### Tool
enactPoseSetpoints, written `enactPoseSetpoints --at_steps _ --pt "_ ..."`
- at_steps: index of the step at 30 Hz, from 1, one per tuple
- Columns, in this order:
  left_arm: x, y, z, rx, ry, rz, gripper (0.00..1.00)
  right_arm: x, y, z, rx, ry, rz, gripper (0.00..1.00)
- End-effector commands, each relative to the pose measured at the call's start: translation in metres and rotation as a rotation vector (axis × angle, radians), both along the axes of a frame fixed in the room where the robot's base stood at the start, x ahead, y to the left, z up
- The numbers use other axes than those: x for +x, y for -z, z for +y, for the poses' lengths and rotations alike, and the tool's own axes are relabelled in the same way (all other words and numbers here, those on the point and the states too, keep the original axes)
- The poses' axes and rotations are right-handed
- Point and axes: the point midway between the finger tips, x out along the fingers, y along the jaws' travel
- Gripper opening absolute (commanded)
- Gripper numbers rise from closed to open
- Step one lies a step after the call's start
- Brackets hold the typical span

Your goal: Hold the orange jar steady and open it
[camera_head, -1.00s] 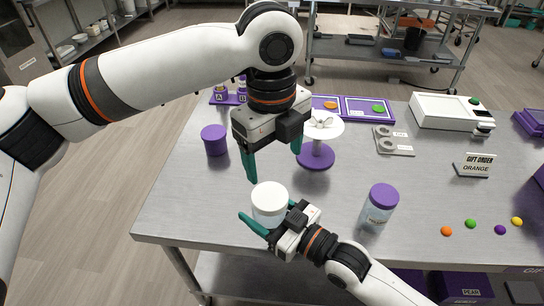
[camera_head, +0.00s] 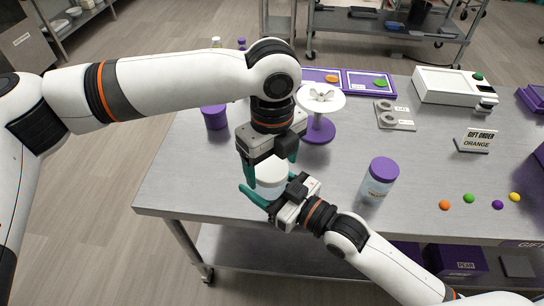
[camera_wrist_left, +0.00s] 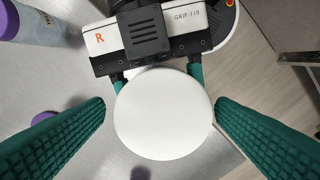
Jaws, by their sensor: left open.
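A jar with a white lid (camera_head: 271,180) stands near the table's front edge. Its contents and any label are hidden, so I cannot tell that it is the orange one. My right gripper (camera_head: 268,191) has its green fingers around the jar's sides, closed against it as far as shows. My left gripper (camera_head: 271,166) points down over the jar, open, with a finger on either side of the lid. In the left wrist view the round white lid (camera_wrist_left: 162,113) lies between the left fingers, with gaps at both sides. The right gripper's body (camera_wrist_left: 160,35) is behind it.
A purple-lidded jar (camera_head: 379,180) stands to the right. A purple canister (camera_head: 214,117) and a white-topped purple stand (camera_head: 319,128) are farther back. Several coloured gummies (camera_head: 469,198) and a "Gift order orange" sign (camera_head: 476,140) are at the right. The table's front edge is close.

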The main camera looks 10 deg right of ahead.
Motion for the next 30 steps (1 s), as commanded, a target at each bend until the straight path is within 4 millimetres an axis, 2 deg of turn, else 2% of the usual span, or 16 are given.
enactPoseSetpoints --at_steps 1,2,9,13,16,27,30 --pt "0.0001 -0.0001 0.0 0.0 0.0 0.0 0.79 0.0 -0.0003 0.0 0.001 0.0 -0.001 0.01" --pt "0.0001 -0.0002 0.0 0.0 0.0 0.0 0.74 0.0 -0.0003 0.0 0.001 0.0 -0.001 0.01" --pt "0.0002 -0.0005 -0.0002 -0.002 0.0 -0.001 0.35 -0.0003 -0.0003 0.0004 0.001 -0.001 -0.001 0.01" --pt "0.0003 -0.0007 -0.0008 -0.003 -0.029 -0.001 0.34 -0.0007 -0.0003 0.0007 0.001 -0.002 -0.001 0.01" --pt "0.0006 -0.0008 -0.0016 -0.006 -0.145 -0.001 0.34 -0.0008 -0.0003 0.001 0.001 -0.002 -0.001 0.01" --pt "0.0035 -0.0015 -0.0028 -0.01 -0.925 0.0 0.34 -0.0017 -0.0003 0.0019 0.001 -0.005 -0.001 0.01" --pt "0.0046 -0.002 -0.0025 -0.011 -1.073 -0.001 0.34 -0.0019 -0.0003 0.0022 0.001 -0.005 -0.001 0.01"
